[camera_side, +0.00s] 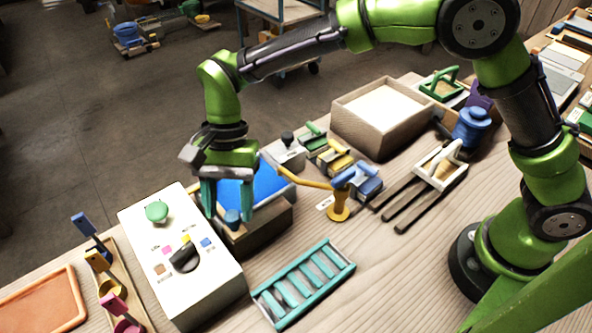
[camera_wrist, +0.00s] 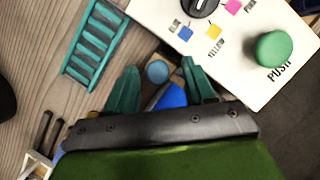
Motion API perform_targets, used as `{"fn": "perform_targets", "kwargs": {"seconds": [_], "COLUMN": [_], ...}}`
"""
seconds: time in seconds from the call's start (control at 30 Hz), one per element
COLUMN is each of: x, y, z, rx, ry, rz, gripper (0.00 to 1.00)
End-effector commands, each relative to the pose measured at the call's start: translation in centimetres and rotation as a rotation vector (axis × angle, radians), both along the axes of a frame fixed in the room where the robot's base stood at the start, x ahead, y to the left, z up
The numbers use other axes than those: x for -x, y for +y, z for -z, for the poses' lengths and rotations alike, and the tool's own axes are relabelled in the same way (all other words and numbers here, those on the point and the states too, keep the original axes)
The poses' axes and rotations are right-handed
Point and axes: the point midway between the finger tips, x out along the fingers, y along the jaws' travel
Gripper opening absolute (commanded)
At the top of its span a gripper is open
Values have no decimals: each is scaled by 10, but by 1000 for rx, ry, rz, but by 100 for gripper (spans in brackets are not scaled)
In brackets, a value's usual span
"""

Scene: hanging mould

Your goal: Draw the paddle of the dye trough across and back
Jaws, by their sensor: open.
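The dye trough (camera_side: 265,230) is a dark wooden box holding bright blue liquid, in the middle of the bench in the side view. A blue round knob (camera_side: 232,217) stands at its near left end and looks like the top of the paddle; the rest of the paddle is hidden. My gripper (camera_side: 228,205) is over this end, pointing down, its teal fingers spread. In the wrist view the knob (camera_wrist: 157,71) lies between the open fingers of my gripper (camera_wrist: 157,76), with a gap on each side. A strip of blue (camera_wrist: 170,97) shows beyond it.
A white box with a black dial (camera_side: 184,257) and green push button (camera_side: 156,211) stands close left. A yellow swing arm on a post (camera_side: 338,212) reaches towards the trough's right side. A teal rack (camera_side: 303,283) lies in front. A crate of white material (camera_side: 355,130) stands behind right.

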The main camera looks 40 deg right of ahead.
Motion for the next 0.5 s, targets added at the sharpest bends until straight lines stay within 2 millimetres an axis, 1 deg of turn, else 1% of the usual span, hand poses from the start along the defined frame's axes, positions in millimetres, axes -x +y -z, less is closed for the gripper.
{"fn": "perform_targets", "kwargs": {"seconds": [0.17,0.4,0.5], "x": [-12,-28,-33], "y": [-10,-26,-32], "z": [-35,-90,-110], "rx": [-3,-3,-3], "ry": [-7,-6,-6], "rz": [2,3,1], "gripper": [54,54,54]}}
